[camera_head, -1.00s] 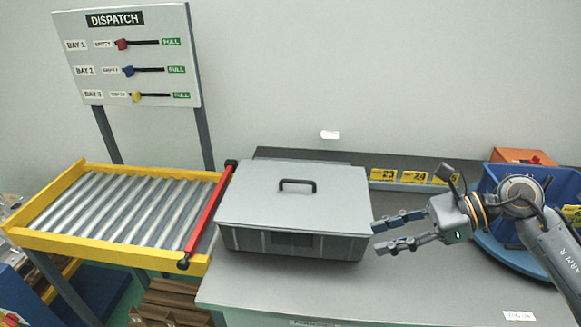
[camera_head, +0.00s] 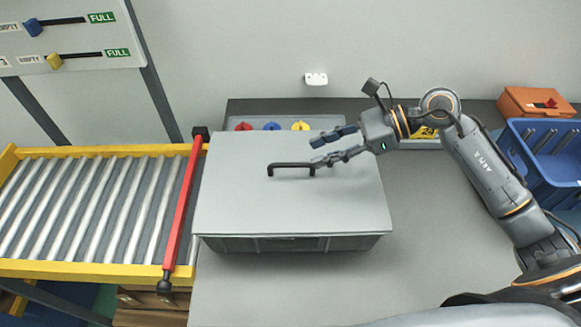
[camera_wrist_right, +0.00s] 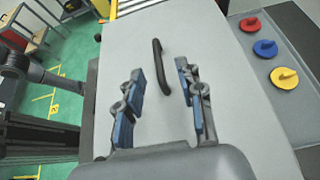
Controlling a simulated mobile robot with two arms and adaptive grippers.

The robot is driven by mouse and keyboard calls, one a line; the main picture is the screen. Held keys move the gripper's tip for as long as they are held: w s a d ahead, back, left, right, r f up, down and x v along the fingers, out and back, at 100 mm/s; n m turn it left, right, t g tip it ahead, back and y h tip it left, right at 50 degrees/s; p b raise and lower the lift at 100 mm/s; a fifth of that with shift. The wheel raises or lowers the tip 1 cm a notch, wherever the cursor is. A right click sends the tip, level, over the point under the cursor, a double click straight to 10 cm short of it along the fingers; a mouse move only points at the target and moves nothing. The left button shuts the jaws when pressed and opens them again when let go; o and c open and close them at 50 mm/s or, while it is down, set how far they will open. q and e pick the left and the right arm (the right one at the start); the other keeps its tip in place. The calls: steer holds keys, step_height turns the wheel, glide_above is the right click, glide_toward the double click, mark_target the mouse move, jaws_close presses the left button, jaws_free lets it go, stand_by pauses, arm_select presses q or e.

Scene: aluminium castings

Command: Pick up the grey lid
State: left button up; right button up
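The grey lid (camera_head: 250,200) lies flat on top of a grey crate (camera_head: 300,243) on the table, with a black handle (camera_head: 291,168) in its middle. My right gripper (camera_head: 318,151) is over the lid just right of the handle, its fingers pointing left. In the right wrist view, my right gripper (camera_wrist_right: 158,95) is open and empty, and the black handle (camera_wrist_right: 160,62) stands ahead of the gap between its blue-padded fingers. The grey lid (camera_wrist_right: 215,120) fills the middle of that view. The left gripper is not in view.
A roller conveyor (camera_head: 90,205) with a red bar (camera_head: 182,205) is left of the crate. Red, blue and yellow round pieces (camera_wrist_right: 265,48) lie behind the crate. A blue bin (camera_head: 545,155) and an orange box (camera_head: 535,102) are at right. The table front right is clear.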

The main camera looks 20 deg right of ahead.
mark_target(291, 165)
steer(key=shift+x, duration=1.2)
steer(key=shift+w+a+f+p, duration=0.15)
steer(key=shift+w+a+p, duration=0.05)
steer(key=shift+w+p, duration=0.1)
steer(key=a+f+p, duration=0.2)
steer(key=a, duration=0.1)
steer(key=shift+a+f+p, duration=0.1)
steer(key=shift+a+p, duration=0.15)
steer(key=shift+p, duration=0.15)
steer(key=shift+w+a+f, duration=0.15)
steer(key=shift+a+f, duration=0.2)
steer(key=shift+a, duration=0.05)
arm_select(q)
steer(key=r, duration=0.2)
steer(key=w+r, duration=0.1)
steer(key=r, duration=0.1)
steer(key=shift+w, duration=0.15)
arm_select(e)
jaws_close()
